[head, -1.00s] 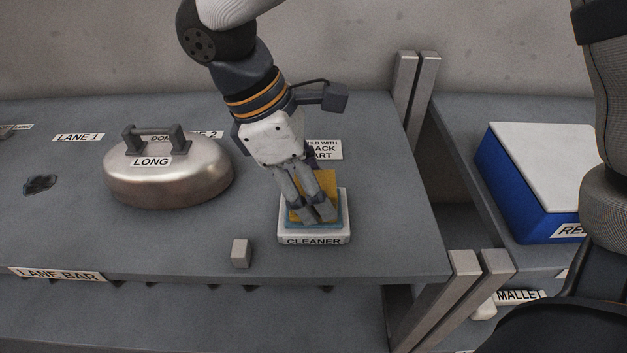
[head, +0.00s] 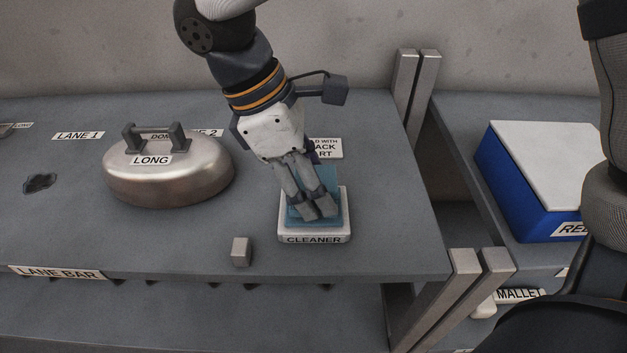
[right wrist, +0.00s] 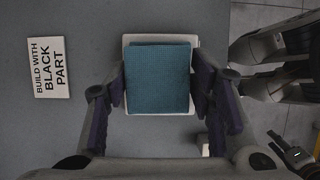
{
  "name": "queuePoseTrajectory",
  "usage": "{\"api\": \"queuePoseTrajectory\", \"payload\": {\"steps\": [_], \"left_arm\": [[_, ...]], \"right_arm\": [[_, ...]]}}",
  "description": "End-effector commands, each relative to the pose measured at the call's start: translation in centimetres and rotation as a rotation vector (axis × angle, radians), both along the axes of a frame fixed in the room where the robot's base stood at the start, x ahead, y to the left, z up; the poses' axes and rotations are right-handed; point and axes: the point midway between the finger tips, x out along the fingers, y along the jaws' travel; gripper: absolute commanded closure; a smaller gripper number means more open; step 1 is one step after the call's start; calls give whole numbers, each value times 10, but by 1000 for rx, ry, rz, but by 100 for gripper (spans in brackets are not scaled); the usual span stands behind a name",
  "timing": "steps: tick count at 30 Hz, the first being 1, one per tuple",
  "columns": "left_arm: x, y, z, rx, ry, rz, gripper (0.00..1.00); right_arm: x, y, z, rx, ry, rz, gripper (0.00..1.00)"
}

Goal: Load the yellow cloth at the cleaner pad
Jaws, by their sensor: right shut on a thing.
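A teal, textured cloth-like square (right wrist: 158,78) lies on the white cleaner pad in the right wrist view. In the head view the same teal piece (head: 327,178) shows around my fingers, and no yellow shows on it. The white cleaner pad (head: 314,239), labelled CLEANER, sits on the grey table. My right gripper (head: 318,212) points down over the pad. Its fingers stand on either side of the teal piece (right wrist: 158,92), shut on it. Where the teal piece ends and the pad's own surface begins is hard to tell.
A metal dome (head: 168,182) labelled LONG stands left of the pad. A small grey block (head: 241,252) sits front left. A BUILD WITH BLACK PART card (right wrist: 48,68) lies behind the pad. A blue box (head: 515,190) stands on the right-hand table, past a gap with posts.

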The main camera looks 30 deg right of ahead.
Motion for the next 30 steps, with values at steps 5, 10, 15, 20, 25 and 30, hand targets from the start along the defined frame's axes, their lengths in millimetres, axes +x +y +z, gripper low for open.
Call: {"api": "queuePoseTrajectory", "payload": {"steps": [5,10,15,20,25,30], "left_arm": [[0,0,0,0,-2,0,69],[1,0,0,0,-2,0,69],[1,0,1,0,-2,0,69],[1,0,1,0,-2,0,69],[1,0,1,0,-2,0,69],[1,0,1,0,-2,0,69]], "right_arm": [[1,0,20,2,-5,-1,73],[1,1,38,3,-7,-1,73],[1,0,56,2,-7,-1,73],[0,0,63,1,-3,0,73],[0,0,63,1,-3,0,73],[0,0,63,1,-4,-1,73]]}}
